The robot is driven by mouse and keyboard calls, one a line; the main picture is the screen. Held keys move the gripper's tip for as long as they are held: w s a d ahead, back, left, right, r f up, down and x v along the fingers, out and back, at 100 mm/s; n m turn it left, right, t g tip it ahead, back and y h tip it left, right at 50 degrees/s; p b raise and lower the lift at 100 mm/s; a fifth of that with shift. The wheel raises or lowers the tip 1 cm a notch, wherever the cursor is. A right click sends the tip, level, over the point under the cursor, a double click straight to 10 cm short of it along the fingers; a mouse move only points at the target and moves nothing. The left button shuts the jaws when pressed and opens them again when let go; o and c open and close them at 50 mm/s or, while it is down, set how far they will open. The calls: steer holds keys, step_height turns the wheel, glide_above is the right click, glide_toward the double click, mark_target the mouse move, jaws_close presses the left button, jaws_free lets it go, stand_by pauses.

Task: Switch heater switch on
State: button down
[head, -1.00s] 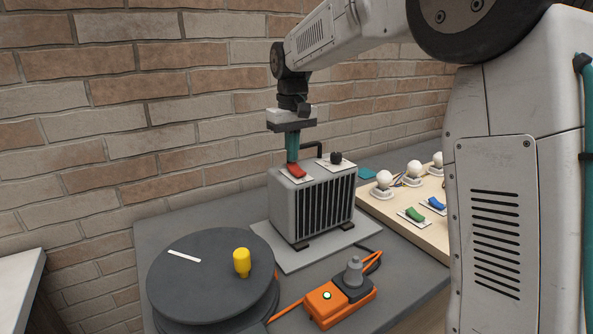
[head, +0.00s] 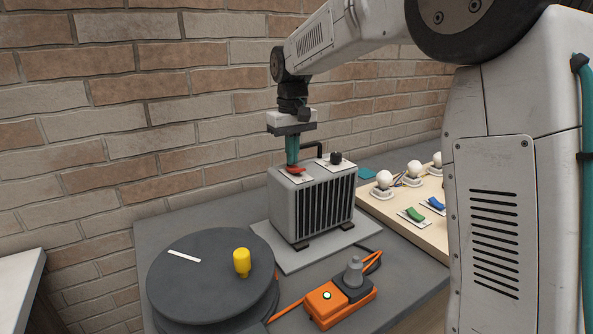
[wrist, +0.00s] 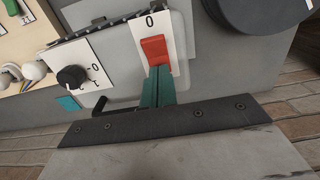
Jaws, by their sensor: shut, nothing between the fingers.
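A grey heater (head: 312,203) with a dark front grille stands on the table by the brick wall. Its red rocker switch (head: 296,170) sits on a white plate on the heater's top. The switch also shows in the wrist view (wrist: 154,50), with a "0" printed past its far end. My gripper (head: 292,162) points down, its teal fingers shut and empty. The fingertips are at the switch's near end, appearing to touch it. The fingers (wrist: 157,82) hide the near part of the plate and any mark there.
A black knob (head: 336,158) and a dark handle (head: 313,147) are close beside the switch on the heater. An orange power strip (head: 340,303) and a dark round turntable (head: 205,275) with a yellow peg (head: 242,262) stand in front. A board with bulbs and rockers (head: 435,236) is at right.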

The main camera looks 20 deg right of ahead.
mark_target(295, 169)
step_height(295, 169, up, 7)
steer(key=shift+f, duration=0.2)
stand_by(0.5)
stand_by(0.3)
steer(key=s+f, duration=0.1)
steer(key=f, duration=0.2)
steer(key=shift+s, duration=0.35)
steer(key=s, duration=0.1)
steer(key=s+f, duration=0.1)
steer(key=shift+s+d+m+g, duration=0.2)
steer(key=shift+s+m+g, duration=0.1)
steer(key=shift+s, duration=0.1)
steer(key=s+d+f+t, duration=0.1)
steer(key=s+f, duration=0.2)
steer(key=s, duration=1.3)
steer(key=s+d+f+m, duration=0.1)
steer(key=s+d+f, duration=0.1)
steer(key=s, duration=1.5)
steer(key=shift+s+f+m+t, duration=0.3)
steer(key=shift+f+t, duration=0.1)
steer(key=shift+f, duration=0.35)
